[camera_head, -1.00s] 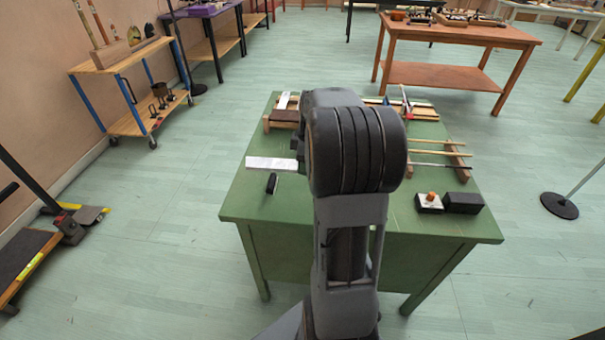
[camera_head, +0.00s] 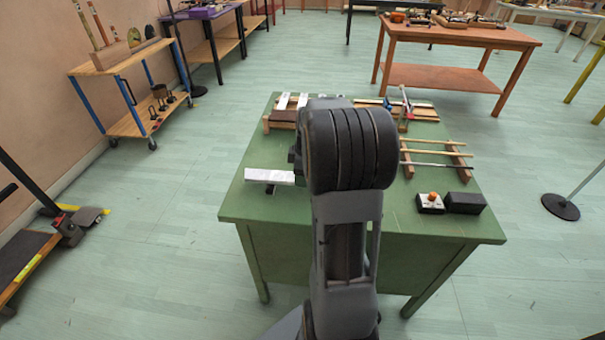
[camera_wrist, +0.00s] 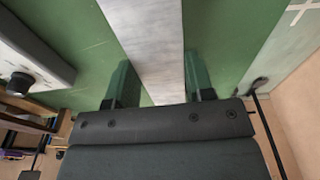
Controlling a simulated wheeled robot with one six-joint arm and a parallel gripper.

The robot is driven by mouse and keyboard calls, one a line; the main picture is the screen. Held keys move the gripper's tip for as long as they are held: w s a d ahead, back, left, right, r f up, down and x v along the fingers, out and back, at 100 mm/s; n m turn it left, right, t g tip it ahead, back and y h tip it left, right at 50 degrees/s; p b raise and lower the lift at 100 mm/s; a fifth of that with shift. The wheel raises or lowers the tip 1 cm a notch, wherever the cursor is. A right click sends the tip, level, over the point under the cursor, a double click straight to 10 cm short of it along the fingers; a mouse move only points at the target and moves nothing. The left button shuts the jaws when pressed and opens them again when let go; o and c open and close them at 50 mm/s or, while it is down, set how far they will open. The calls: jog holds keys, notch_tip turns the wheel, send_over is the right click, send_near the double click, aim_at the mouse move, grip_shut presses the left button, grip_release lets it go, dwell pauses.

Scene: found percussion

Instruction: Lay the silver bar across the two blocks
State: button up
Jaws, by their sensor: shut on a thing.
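The silver bar (camera_head: 268,176) is a pale flat strip at the left front of the green table (camera_head: 330,220) in the head view. In the wrist view the bar (camera_wrist: 150,45) runs lengthwise between the two fingers of my gripper (camera_wrist: 158,86), which is shut on it. In the head view my arm hides my fingers and the bar's right end. A small dark object (camera_head: 270,188) shows just below the bar's front edge; the gap between them is unclear. I cannot tell for certain which things are the two blocks.
A wooden frame (camera_head: 283,116) with pale bars stands at the table's back left. Wooden rails (camera_head: 435,152) with rods lie at the right. A white box with an orange knob (camera_head: 430,203) and a black box (camera_head: 464,202) stand at the front right.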

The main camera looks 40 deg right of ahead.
jog(key=shift+f, duration=0.3)
jog(key=o, duration=1.3)
jog(key=shift+o, duration=0.2)
notch_tip(320, 180, up, 12)
jog(key=d+r+p, duration=0.1)
jog(key=p, duration=0.2)
jog(key=s+a+f+m, duration=0.1)
jog(key=s+a+m, duration=0.2)
jog(key=a, duration=0.4)
jog(key=s+a+f+m+t, duration=0.1)
jog(key=s+a+f+m, duration=0.1)
jog(key=s+a, duration=0.3)
jog(key=s+a+f+m+t+h, duration=0.1)
jog(key=s+a+m, duration=0.3)
jog(key=a, duration=0.5)
jog(key=shift+a+f+m, duration=0.25)
jog(key=shift+f+m, duration=0.05)
jog(key=shift+f, duration=0.35)
jog(key=shift+r, duration=0.1)
